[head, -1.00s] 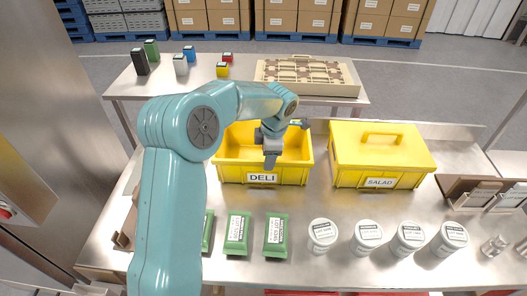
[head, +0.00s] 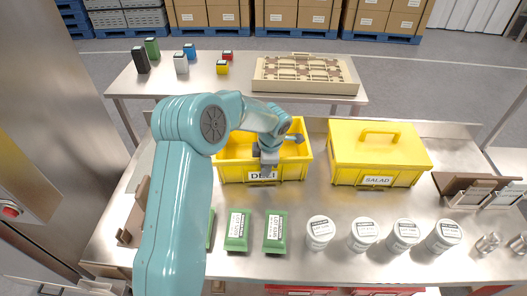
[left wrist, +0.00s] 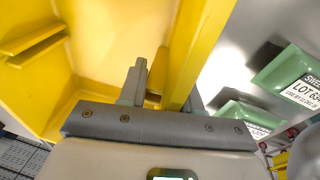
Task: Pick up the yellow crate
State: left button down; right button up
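The open yellow crate labelled DELI (head: 226,172) stands on the steel table in the head view, looking empty where its inside shows. My left gripper (head: 268,166) is over its front wall, its tip hanging in front of the label. In the left wrist view, the crate (left wrist: 90,35) fills the upper left. My left gripper (left wrist: 168,92) is open around the wall there, one finger inside and one outside; a gap shows beside the inner finger. A lidded yellow crate labelled SALAD (head: 400,150) stands to the right. My right gripper is not in view.
Green packets (head: 275,232) and several white tubs (head: 365,236) line the table front. A card rack (head: 470,190) is at the right. A back table (head: 230,90) holds small coloured boxes and a beige tray (head: 300,92).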

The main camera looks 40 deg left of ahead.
pick_arm(q)
jog(key=shift+s, duration=0.2)
jog(key=shift+w+r, duration=0.15)
jog(key=shift+r, duration=0.3)
notch_tip(320, 180, up, 19)
jog(key=b, duration=0.1)
jog(key=shift+b, duration=0.35)
jog(key=shift+r, duration=0.1)
jog(key=c, duration=1.7)
grip_release()
jog(key=shift+a, duration=0.1)
grip_shut()
